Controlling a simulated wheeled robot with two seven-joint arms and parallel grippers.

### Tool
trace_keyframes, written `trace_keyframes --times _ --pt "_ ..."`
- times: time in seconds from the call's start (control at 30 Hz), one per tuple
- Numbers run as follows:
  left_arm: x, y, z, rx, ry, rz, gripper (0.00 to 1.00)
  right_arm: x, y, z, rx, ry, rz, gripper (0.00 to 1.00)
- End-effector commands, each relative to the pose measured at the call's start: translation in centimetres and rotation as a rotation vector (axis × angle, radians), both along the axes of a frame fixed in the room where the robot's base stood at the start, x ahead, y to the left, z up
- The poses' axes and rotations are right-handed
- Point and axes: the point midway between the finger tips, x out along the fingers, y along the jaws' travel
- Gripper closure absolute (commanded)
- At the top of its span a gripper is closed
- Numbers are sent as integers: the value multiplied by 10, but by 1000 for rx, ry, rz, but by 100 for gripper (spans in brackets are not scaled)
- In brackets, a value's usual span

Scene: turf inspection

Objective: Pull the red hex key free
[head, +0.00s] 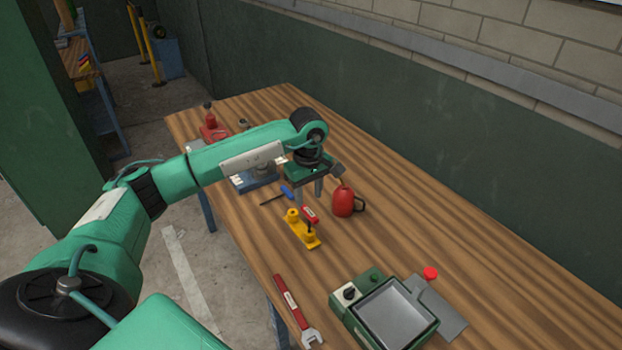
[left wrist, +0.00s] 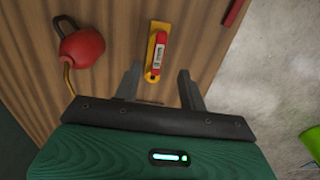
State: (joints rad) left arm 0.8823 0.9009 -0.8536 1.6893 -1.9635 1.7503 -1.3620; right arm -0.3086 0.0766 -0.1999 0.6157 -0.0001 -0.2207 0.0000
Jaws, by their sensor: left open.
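The red hex key (head: 310,213) has a red grip with a pale label. A dark shaft seems to run down from it into one post of a yellow holder (head: 293,217). In the left wrist view the hex key (left wrist: 160,52) lies across the middle of the yellow holder (left wrist: 160,27), beyond my fingers. My left gripper (head: 308,188) is open and empty, pointing down above the table behind the holder. Its two fingers (left wrist: 158,75) show apart in the left wrist view, with the holder's near end between them in the picture. My right gripper is in neither view.
A red rounded vessel (head: 343,201) stands right of the holder. A blue-handled screwdriver (head: 287,192) lies behind it. A red wrench (head: 293,305) and a green instrument box (head: 350,315) lie at the front. The wooden table (head: 460,240) is bare toward the wall.

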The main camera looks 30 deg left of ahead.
Motion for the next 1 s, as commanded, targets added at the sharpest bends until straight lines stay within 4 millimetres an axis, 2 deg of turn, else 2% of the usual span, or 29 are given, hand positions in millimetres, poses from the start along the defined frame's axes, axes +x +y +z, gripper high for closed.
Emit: trace_keyframes --times 0.07,0.17,0.4,0.5,0.7,0.97,1.0 --pt "-1 0 -15 -1 6 1 58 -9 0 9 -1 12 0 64" --pt "-1 0 -35 -1 6 1 58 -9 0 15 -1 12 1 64" --pt "-1 -1 -77 -1 4 1 58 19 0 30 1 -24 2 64" --pt "0 -1 -90 -1 2 1 58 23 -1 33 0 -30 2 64" --pt "0 0 -101 -1 -1 1 58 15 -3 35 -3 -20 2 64" --pt "0 0 -102 0 -1 0 58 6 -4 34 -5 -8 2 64" --pt "0 0 -102 0 -1 1 66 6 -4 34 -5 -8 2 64"
